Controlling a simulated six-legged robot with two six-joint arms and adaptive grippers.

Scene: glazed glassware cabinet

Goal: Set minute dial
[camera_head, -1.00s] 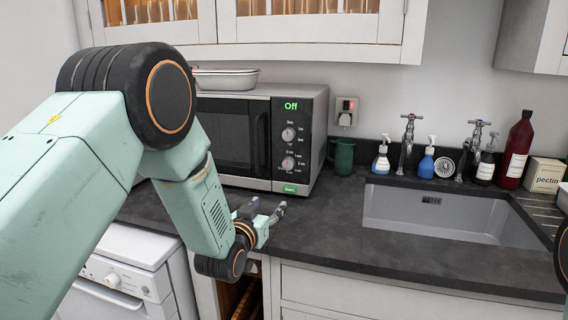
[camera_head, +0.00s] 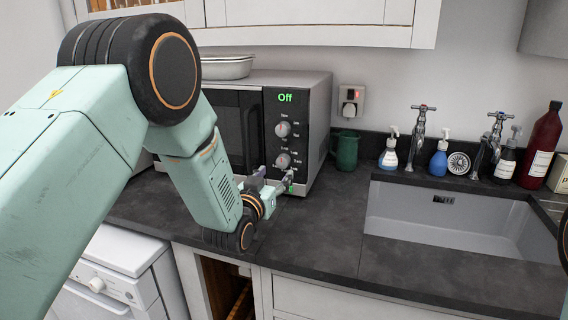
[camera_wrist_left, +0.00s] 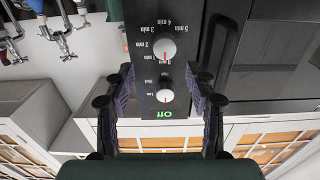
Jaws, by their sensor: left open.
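The microwave (camera_head: 318,120) stands on the counter with a green "Off" display. Its minute dial (camera_head: 283,160) is the lower of two round knobs on the control panel. In the left wrist view, which is upside down, the minute dial (camera_wrist_left: 163,49) is a silver knob with a red mark near "0 min". The smaller power dial (camera_wrist_left: 165,96) lies between it and the display. My left gripper (camera_head: 270,182) is open in front of the panel, low by the minute dial. In the wrist view its fingers (camera_wrist_left: 160,82) flank the panel, holding nothing. My right gripper is not visible.
A green mug (camera_head: 345,151) stands right of the microwave. The sink (camera_head: 455,223), taps and soap bottles are further right. A metal tray (camera_head: 226,66) rests on top of the microwave. The counter (camera_head: 318,222) in front is clear.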

